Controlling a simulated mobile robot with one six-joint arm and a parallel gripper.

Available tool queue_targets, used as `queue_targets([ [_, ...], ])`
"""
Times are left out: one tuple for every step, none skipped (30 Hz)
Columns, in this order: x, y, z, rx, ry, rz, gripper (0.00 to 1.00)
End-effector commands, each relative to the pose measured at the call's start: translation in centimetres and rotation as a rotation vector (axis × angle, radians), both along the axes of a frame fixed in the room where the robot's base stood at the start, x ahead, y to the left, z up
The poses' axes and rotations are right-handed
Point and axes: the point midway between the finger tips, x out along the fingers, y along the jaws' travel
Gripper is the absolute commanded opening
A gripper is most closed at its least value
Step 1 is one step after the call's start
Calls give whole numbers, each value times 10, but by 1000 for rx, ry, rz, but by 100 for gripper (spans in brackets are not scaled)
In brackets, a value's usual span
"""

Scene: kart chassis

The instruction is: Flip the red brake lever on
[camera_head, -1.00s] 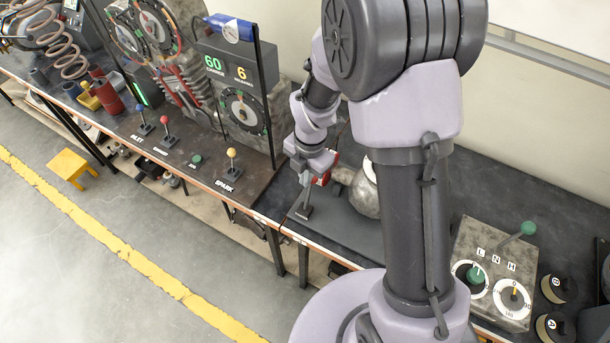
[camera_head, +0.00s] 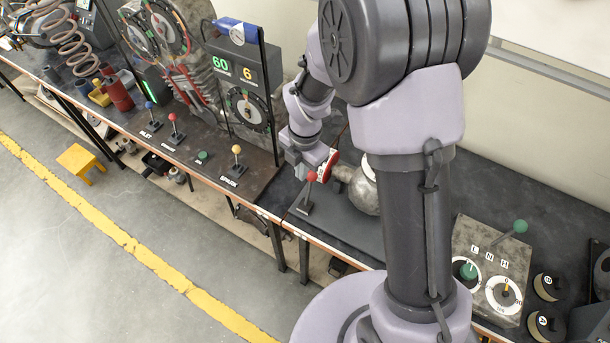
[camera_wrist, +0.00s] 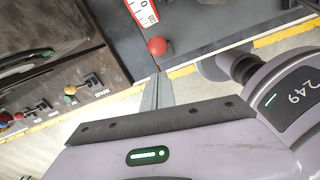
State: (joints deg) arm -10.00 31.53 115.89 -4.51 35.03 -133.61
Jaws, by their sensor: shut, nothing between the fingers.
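The lever with a red ball knob (camera_head: 311,177) stands on a small dark base on the dark plate at the bench's front edge. Its stem looks near upright in the head view, leaning slightly right. In the wrist view the red knob (camera_wrist: 157,46) is just beyond my fingertips, and its stem is mostly hidden. My gripper (camera_wrist: 157,78) is shut and empty. In the head view my gripper (camera_head: 300,169) is just up and left of the knob; I cannot tell whether they touch. The label by the lever is too small to read.
A red-and-white gauge (camera_head: 328,165) and a grey rounded housing (camera_head: 363,190) stand close behind the lever. To the left are a yellow-knob SPARK lever (camera_head: 236,151), a green button (camera_head: 202,156) and another red-knob lever (camera_head: 173,118). A green-knob lever panel (camera_head: 492,265) is at right.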

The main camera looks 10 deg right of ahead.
Motion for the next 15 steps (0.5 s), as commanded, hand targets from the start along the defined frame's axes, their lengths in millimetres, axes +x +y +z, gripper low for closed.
queue_targets([
  [7, -7, 11, 0, -1, -3, 0],
  [11, -11, 16, 0, 0, -3, 0],
  [15, -16, 22, 0, 2, -3, 0],
  [19, -19, 26, 0, 2, -3, 0],
  [22, -22, 30, 0, 3, -3, 0],
  [26, -26, 35, 0, 3, -3, 0],
  [29, -29, 38, 0, 4, -2, 0],
  [31, -31, 41, 0, 4, -2, 0],
  [34, -34, 44, 0, 5, -2, 0],
  [35, -35, 46, 0, 5, -1, 0],
  [37, -37, 48, 0, 6, 0, 0],
  [38, -38, 49, 0, 6, 0, 0],
  [39, -39, 50, 1, 7, 0, 0],
  [39, -39, 50, 1, 7, -1, 0],
  [40, -40, 51, 0, 8, -1, 0],
])
